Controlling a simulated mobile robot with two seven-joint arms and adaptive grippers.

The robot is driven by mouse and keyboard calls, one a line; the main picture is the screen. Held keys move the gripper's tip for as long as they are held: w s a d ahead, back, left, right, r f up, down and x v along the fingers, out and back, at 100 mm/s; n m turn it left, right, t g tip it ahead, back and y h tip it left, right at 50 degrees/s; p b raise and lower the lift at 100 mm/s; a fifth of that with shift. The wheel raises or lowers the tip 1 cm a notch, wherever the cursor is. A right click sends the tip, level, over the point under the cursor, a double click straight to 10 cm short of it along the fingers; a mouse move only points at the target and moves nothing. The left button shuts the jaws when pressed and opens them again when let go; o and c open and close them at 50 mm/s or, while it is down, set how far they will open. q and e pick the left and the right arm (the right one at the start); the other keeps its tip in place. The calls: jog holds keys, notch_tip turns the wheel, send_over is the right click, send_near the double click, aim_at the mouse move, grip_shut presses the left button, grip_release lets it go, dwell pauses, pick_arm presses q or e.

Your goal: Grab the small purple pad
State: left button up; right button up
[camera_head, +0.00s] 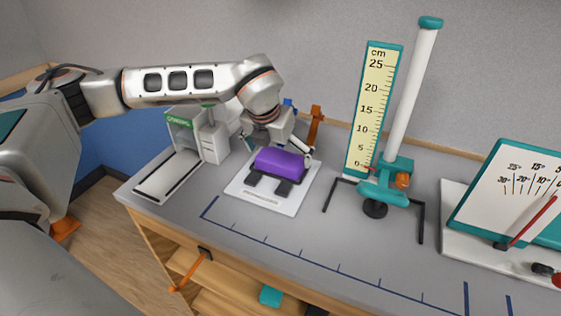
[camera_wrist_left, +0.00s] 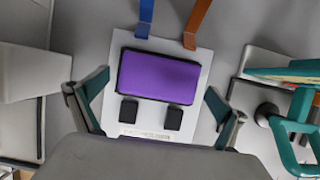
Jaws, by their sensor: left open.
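The small purple pad (camera_head: 280,163) lies on a white plate (camera_head: 262,199) on the grey table, with two dark blocks at its front. In the left wrist view the purple pad (camera_wrist_left: 160,74) is a rounded rectangle with a dark rim, near the middle. My left gripper (camera_head: 279,150) is above the pad, pointing down, and partly covers its back edge in the head view. In the left wrist view my left gripper (camera_wrist_left: 158,92) is open, one teal finger on each side of the pad, apart from it. My right gripper is not in view.
A blue strip (camera_wrist_left: 145,18) and an orange strip (camera_wrist_left: 197,24) stand behind the pad. A white and green device (camera_head: 184,150) is to the left. A ruler stand (camera_head: 375,110) and an angle board (camera_head: 510,190) are to the right. The front tabletop is clear.

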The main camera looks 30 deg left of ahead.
pick_arm(q)
jog(key=shift+x, duration=1.2)
jog(key=c, duration=0.9)
jog(key=shift+r, duration=0.1)
